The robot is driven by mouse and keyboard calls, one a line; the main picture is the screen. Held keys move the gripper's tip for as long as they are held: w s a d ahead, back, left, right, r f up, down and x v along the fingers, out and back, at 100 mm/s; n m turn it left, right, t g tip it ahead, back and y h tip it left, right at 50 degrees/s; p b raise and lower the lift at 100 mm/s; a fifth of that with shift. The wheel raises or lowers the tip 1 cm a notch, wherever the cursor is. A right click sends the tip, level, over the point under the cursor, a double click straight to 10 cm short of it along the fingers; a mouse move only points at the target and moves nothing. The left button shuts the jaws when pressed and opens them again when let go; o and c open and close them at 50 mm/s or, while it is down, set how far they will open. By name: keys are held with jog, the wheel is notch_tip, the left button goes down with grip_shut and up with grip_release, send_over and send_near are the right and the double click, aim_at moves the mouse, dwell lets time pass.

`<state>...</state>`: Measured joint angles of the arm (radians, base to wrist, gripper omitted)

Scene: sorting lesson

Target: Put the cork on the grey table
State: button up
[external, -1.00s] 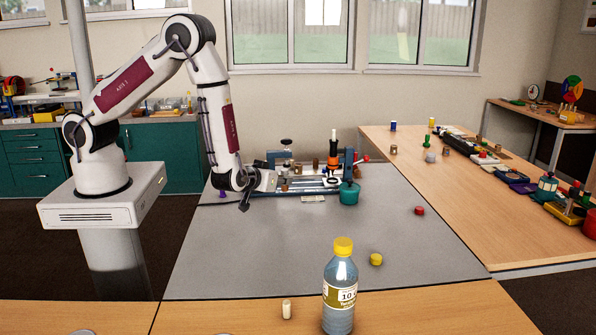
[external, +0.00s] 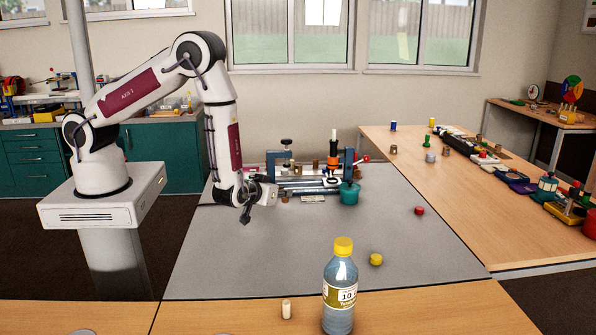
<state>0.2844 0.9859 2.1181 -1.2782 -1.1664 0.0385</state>
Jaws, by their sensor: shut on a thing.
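My gripper (external: 246,214) points down over the back left part of the grey table (external: 330,245). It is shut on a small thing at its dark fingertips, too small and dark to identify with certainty. I cannot make out a gap between the fingertips and the tabletop. A small brown, cork-like piece (external: 285,199) shows to the right of my gripper, by the front of the bench apparatus. I cannot tell for sure which piece is the cork.
The apparatus (external: 310,185) and a teal pot (external: 349,194) stand at the back. A red cap (external: 419,210) and yellow cap (external: 376,259) lie on the grey table. A bottle (external: 340,290) and pale peg (external: 286,309) stand in front. The grey table's middle is clear.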

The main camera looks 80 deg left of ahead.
aim_at(283, 200)
jog(key=shift+f, duration=1.45)
jog(key=shift+f, duration=0.1)
jog(key=o, duration=0.7)
jog(key=shift+c, duration=0.2)
jog(key=shift+d+r, duration=0.15)
jog(key=shift+r, duration=0.05)
jog(key=shift+v, duration=5.9)
